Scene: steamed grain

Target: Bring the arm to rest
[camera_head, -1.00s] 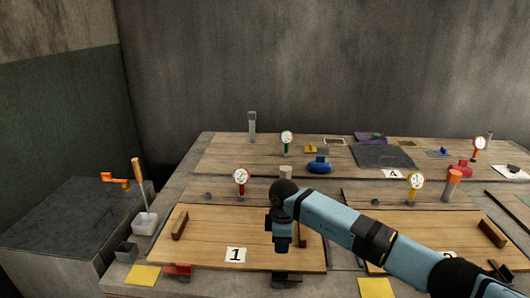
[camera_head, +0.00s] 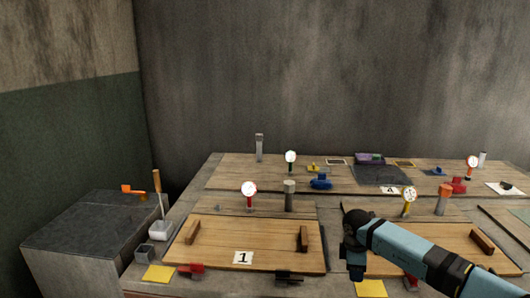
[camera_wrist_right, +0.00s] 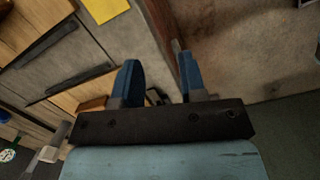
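My right arm comes in from the lower right in the head view. Its gripper (camera_head: 356,270) hangs at the front right, over the gap beside the wooden board marked 1. In the right wrist view the two blue fingers of my right gripper (camera_wrist_right: 158,82) stand apart with nothing between them. Below them are the table's front edge and the floor. My left gripper is not in view.
The wooden board marked 1 (camera_head: 215,245) has two wooden handles. Dial gauges, including a red one (camera_head: 249,190), stand behind the boards. A blue object (camera_head: 320,182) sits farther back. A grey block (camera_head: 85,235) stands at left. Yellow squares (camera_head: 158,275) lie along the front.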

